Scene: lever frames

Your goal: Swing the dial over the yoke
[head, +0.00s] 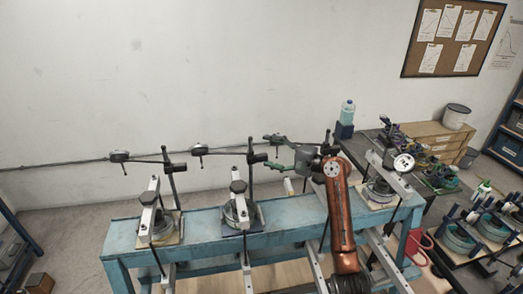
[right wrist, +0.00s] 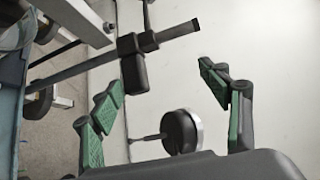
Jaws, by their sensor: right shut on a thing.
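My right gripper (head: 274,152) reaches left, high over the bench, beside the middle post. In the head view, dials on side arms stand out left of the left post (head: 120,156) and middle post (head: 199,149). Pale yokes with dark knobs stand below, at left (head: 148,220) and middle (head: 243,211). A white-faced dial (head: 403,162) is at the right yoke (head: 393,178). My left gripper is out of view.
The blue bench (head: 205,228) carries the lever frames. The middle post's dark clamp (right wrist: 130,45) is close beyond my right fingers. My orange arm hides part of the bench. A side table with a bottle (head: 347,112) and a bucket (head: 455,116) stand at right.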

